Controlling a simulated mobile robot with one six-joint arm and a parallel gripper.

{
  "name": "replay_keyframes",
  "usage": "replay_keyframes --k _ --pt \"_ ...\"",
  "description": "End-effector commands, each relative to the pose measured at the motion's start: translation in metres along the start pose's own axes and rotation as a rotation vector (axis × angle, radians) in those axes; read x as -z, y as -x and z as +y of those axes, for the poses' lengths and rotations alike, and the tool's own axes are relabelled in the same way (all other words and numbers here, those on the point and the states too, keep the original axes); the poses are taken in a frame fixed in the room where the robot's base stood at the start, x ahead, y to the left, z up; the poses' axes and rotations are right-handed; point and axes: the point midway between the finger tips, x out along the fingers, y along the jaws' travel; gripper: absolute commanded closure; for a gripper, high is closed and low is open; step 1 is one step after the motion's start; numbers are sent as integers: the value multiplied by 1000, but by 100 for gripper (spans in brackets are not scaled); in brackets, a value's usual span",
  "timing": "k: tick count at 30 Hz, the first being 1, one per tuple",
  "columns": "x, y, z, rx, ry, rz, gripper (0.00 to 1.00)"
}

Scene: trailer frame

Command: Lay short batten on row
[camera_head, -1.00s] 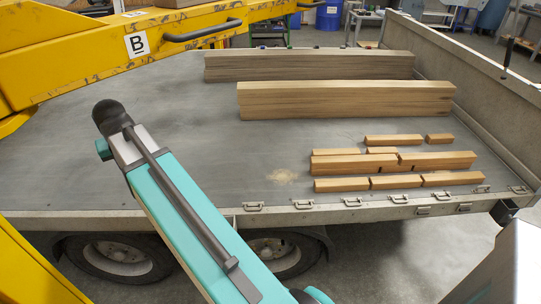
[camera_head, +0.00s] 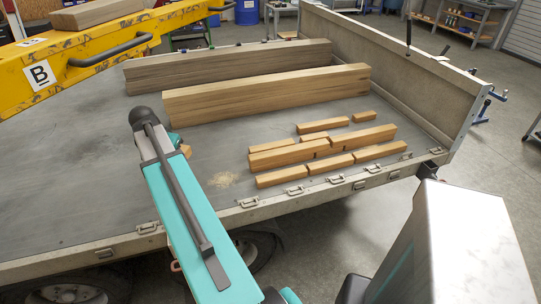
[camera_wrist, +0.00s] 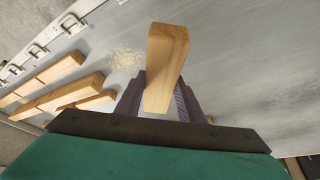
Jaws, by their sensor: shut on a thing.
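My gripper (camera_wrist: 160,92) is shut on a short wooden batten (camera_wrist: 168,48), which sticks out beyond the fingers over the grey trailer deck. In the head view only a small end of this batten (camera_head: 186,150) shows beside my arm; the fingers are mostly hidden there. On the deck to the right, several battens lie in parallel rows: a front row of short ones (camera_head: 331,165), a row of longer ones (camera_head: 362,138) touching or close behind it, and a further batten (camera_head: 323,125) with a short one (camera_head: 364,116) at its right, a gap between them.
Two thick beams (camera_head: 270,95) lie behind the battens. A trailer side wall (camera_head: 400,75) closes the right end. Metal latches (camera_head: 296,190) line the near edge. A yellow frame marked B (camera_head: 70,70) crosses the upper left.

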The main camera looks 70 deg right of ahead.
Motion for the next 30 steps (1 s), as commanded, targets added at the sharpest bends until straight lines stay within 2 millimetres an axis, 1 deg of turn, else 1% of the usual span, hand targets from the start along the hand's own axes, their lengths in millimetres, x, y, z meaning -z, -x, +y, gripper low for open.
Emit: replay_keyframes --k 1,6,11,15,20,21,24,27,30 --pt "13 -8 14 -21 -48 -1 90" --pt "45 -34 62 -88 -206 -1 90" --pt "70 -57 110 -149 -353 -2 90" --pt "90 -75 153 -202 -480 -2 90" --pt "108 -94 204 -260 -621 -3 90" --pt "112 -99 218 -274 -658 -3 90" --pt "120 -110 250 -310 -741 -3 90" --pt "125 -118 278 -339 -815 -2 90" --pt "129 -124 298 -361 -869 -2 90"
